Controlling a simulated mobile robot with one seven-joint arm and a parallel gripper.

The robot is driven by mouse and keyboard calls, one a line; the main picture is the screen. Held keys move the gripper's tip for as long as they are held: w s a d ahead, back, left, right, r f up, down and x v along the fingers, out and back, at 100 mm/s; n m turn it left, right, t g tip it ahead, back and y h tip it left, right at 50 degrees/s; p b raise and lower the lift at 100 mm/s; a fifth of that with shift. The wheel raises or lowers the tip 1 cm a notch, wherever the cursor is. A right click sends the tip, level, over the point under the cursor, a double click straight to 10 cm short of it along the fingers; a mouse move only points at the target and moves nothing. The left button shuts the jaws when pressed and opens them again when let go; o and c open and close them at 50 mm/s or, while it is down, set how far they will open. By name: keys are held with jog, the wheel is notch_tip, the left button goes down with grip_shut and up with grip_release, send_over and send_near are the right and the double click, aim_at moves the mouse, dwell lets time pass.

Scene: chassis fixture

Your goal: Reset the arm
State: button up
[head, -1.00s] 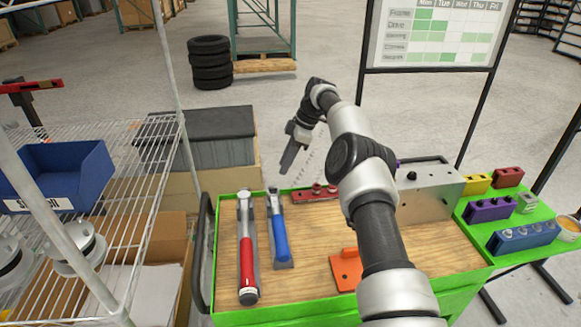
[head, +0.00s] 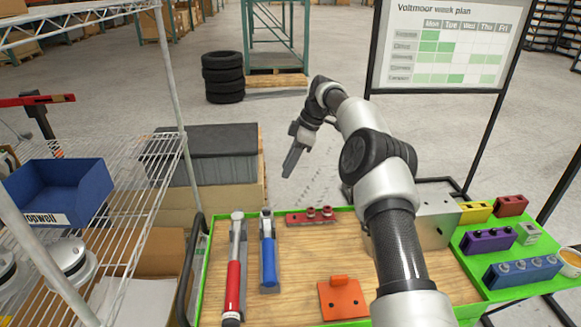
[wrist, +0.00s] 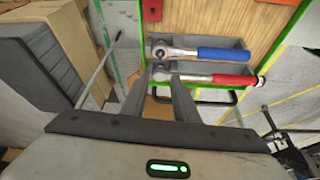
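My arm reaches up from the lower right of the head view and bends over at the top. My gripper (head: 290,165) hangs in the air beyond the far edge of the work cart (head: 300,260), pointing down. In the wrist view its two dark fingers (wrist: 158,85) stand apart with nothing held between them. The red-handled wrench (head: 233,275) and the blue-handled wrench (head: 268,255) lie in grey holders on the cart. Both also show past the fingertips in the wrist view, the blue one (wrist: 222,54) above the red one (wrist: 232,80).
A red block with knobs (head: 311,216), an orange bracket (head: 342,300) and a metal box (head: 438,220) are on the cart. A green tray (head: 520,240) with coloured blocks is at right. A wire shelf (head: 125,205) with a blue bin (head: 62,190) stands left.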

jog(key=s+r+m+t+h+p, duration=0.1)
jog(key=s+r+m+h, duration=0.15)
jog(key=s+r, duration=0.75)
jog(key=s+r+m+t+h+p, duration=0.1)
jog(key=s+r+m, duration=0.3)
jog(key=s+r, duration=0.55)
jog(key=s+d+r+m+t+h, duration=0.1)
jog(key=s+d+r+m+t, duration=0.25)
jog(key=s, duration=0.75)
jog(key=s+d+f+m, duration=0.1)
jog(key=s+f+m, duration=0.1)
jog(key=s, duration=0.5)
jog(key=s+d+f+m+p, duration=0.1)
jog(key=s+d+m, duration=0.1)
jog(key=s+m, duration=0.2)
jog(key=s, duration=0.3)
jog(key=shift+s+d+f+m, duration=0.15)
jog(key=shift+s+f+m, duration=0.15)
jog(key=shift+s+f, duration=0.1)
